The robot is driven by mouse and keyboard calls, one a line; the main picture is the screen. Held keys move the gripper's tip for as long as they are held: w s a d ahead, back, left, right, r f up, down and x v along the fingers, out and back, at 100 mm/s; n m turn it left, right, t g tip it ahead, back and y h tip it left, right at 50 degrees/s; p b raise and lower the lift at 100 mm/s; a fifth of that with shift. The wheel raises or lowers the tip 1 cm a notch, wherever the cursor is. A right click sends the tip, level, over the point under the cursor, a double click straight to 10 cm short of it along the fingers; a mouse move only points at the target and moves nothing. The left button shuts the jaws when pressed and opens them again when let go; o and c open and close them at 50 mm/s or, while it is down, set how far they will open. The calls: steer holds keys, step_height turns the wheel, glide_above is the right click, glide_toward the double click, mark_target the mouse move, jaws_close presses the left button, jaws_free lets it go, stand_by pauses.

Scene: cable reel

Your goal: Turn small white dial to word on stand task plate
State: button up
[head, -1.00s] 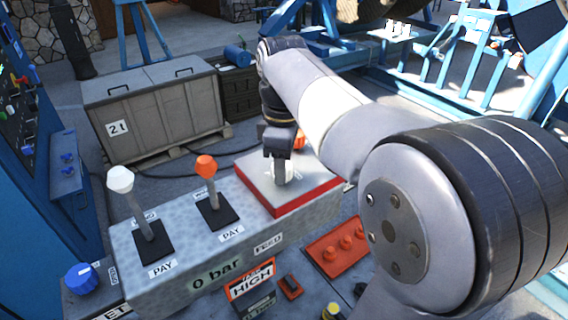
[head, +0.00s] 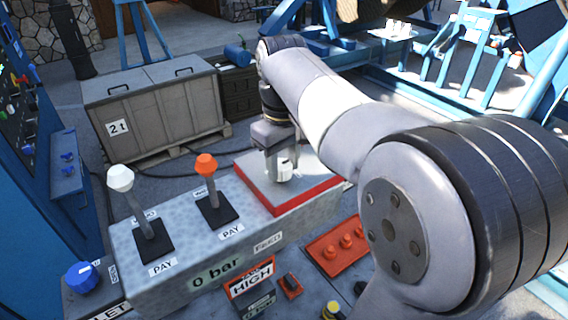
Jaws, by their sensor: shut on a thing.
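The small white dial (head: 285,170) sits on a grey plate with a red edge (head: 310,198), at the right end of the grey console. My gripper (head: 280,172) points down over the plate and is shut on the white dial. The fingers and the arm hide part of the dial, and any words around it cannot be read. A sign reading FEED (head: 268,243) is on the console's front face below the plate.
A white-knobbed lever (head: 121,180) and an orange-knobbed lever (head: 206,166) stand left of the plate. A blue knob (head: 82,278) is at the lower left. A red plate with several red knobs (head: 338,245) lies in front. A grey crate (head: 160,110) stands behind.

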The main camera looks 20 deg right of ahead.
steer(key=shift+s+a+m, duration=0.2)
steer(key=shift+a+m, duration=0.05)
steer(key=shift+m, duration=0.25)
steer(key=shift+c, duration=0.2)
steer(key=o, duration=0.9)
steer(key=shift+s+a, duration=0.15)
steer(key=shift+o, duration=0.5)
steer(key=shift+a+r, duration=0.1)
steer(key=shift+a, duration=0.15)
steer(key=shift+d, duration=0.25)
